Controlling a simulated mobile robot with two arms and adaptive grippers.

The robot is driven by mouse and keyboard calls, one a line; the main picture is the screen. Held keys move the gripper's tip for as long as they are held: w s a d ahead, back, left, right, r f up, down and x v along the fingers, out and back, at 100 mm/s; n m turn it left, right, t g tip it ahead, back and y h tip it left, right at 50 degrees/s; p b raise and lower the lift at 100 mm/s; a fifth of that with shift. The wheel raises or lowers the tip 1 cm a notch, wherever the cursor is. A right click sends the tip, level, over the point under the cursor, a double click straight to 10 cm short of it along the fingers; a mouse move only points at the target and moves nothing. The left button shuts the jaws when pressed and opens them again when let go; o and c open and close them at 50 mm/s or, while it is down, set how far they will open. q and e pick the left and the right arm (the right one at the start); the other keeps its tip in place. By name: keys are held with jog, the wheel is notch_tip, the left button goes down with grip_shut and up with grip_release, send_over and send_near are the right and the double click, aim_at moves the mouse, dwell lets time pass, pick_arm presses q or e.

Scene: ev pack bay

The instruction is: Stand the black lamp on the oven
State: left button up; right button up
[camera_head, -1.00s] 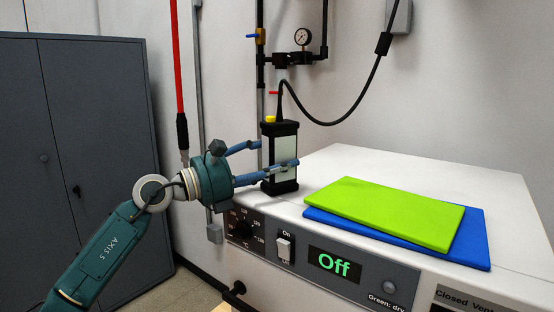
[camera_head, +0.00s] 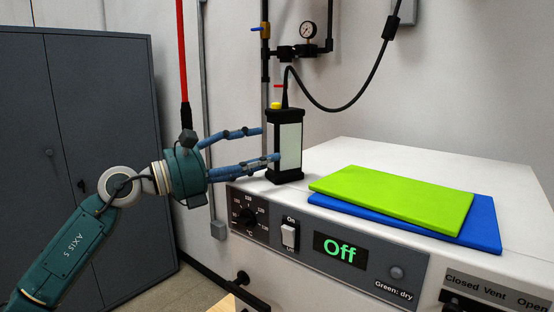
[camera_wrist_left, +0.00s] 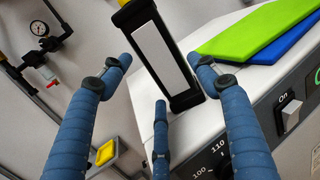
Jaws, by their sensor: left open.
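The black lamp (camera_head: 287,147), with a pale front panel and a yellow button on top, stands upright on the white oven's top (camera_head: 330,158) at its left front corner. My left gripper (camera_head: 268,144) is open, its blue fingers reaching toward the lamp from the left. In the left wrist view the lamp (camera_wrist_left: 165,50) shows beyond the spread fingers, with nothing held between them. Whether a fingertip still touches the lamp I cannot tell. The oven's front panel shows a green "Off" display (camera_head: 340,249). My right gripper is not in view.
A green board (camera_head: 392,197) lies on a blue board (camera_head: 485,222) on the oven, right of the lamp. A black cable (camera_head: 345,105) hangs behind the lamp, near a pressure gauge (camera_head: 308,30). A dark grey cabinet (camera_head: 85,130) stands at left.

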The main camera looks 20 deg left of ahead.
pick_arm(q)
jog(key=b+v, duration=0.2)
jog(key=v, duration=0.4)
dwell(0.3)
dwell(0.8)
dwell(0.9)
